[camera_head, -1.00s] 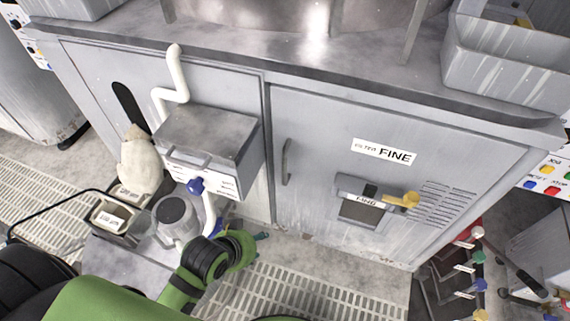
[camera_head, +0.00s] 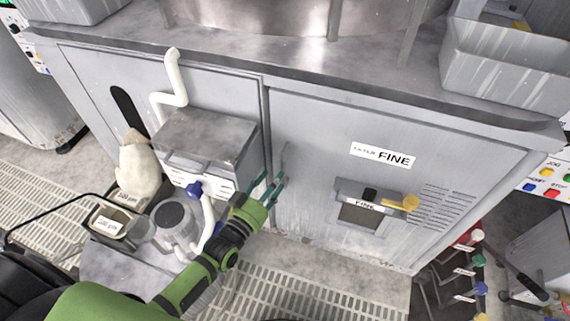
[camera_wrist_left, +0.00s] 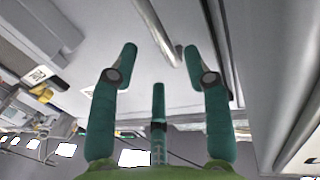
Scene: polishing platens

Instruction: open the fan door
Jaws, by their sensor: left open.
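The grey cabinet door (camera_head: 320,130) bears a white "FINE" label and is shut flush in its frame. Its slim vertical handle (camera_head: 285,155) is near the left edge, partly hidden by my fingers. My left gripper (camera_head: 274,184) is open in front of the handle's lower part. In the left wrist view, a grey bar that looks like the handle (camera_wrist_left: 158,32) comes down between the open green fingertips of the gripper (camera_wrist_left: 160,55). I see no finger closed on it; contact cannot be told. My right gripper is not in view.
A grey box (camera_head: 208,140) with a blue knob juts out left of the door. A small hatch with a yellow latch (camera_head: 402,203) is on the door's right. A jug (camera_head: 178,222) stands below the box. Grated floor (camera_head: 310,285) lies in front.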

